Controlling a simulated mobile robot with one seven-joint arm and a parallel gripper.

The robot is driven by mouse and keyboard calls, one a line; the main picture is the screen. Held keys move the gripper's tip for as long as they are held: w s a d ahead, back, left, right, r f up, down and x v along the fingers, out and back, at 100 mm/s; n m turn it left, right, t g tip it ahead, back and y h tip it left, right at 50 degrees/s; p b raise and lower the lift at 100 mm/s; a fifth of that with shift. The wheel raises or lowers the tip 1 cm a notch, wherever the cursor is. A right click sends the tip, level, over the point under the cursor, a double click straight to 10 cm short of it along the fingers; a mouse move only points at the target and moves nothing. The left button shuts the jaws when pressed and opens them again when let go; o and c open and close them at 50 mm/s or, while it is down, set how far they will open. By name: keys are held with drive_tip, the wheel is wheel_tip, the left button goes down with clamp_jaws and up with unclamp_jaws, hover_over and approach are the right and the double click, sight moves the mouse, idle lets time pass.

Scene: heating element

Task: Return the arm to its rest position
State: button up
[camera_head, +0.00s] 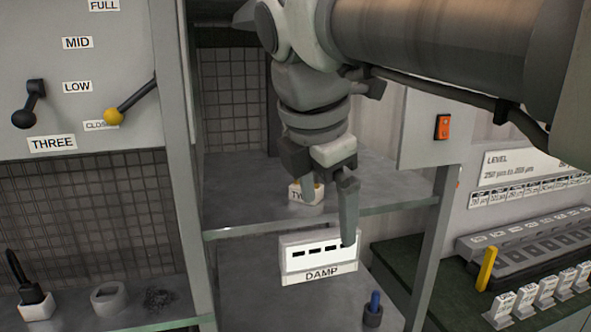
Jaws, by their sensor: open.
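My gripper (328,202) hangs from my arm (430,45) in the middle of the view, fingers pointing down and apart. It is open with nothing seen between its fingers. It is in front of the upper shelf (390,192). One fingertip overlaps the right end of a white box labelled DAMP (308,259) in the picture; I cannot tell whether they touch. A small white block with a partly hidden label (297,194) sits on the upper shelf behind the fingers.
A grey post (178,150) stands left of my gripper, and another (433,240) right. A box with an orange switch (442,127) hangs at right. A blue peg (374,302) stands below. A lever with a yellow knob (113,116) is at the left panel. A yellow stick (486,268) is at right.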

drive_tip(key=s+d+f+m+b, duration=0.1)
drive_tip(key=s+d+f+m, duration=0.2)
drive_tip(key=f+m, duration=0.4)
drive_tip(key=s+d+f+m+t+y+b, duration=0.1)
drive_tip(key=s+d+f+m, duration=0.2)
drive_tip(key=f+m, duration=0.4)
drive_tip(key=s+d+f+m+b, duration=0.2)
drive_tip(key=s+d+f+m, duration=0.2)
drive_tip(key=f+m, duration=0.3)
drive_tip(key=m, duration=0.2)
drive_tip(key=shift+f+m+t+y, duration=0.15)
drive_tip(key=shift+m+t+y, duration=0.15)
drive_tip(key=shift+m+y, duration=0.1)
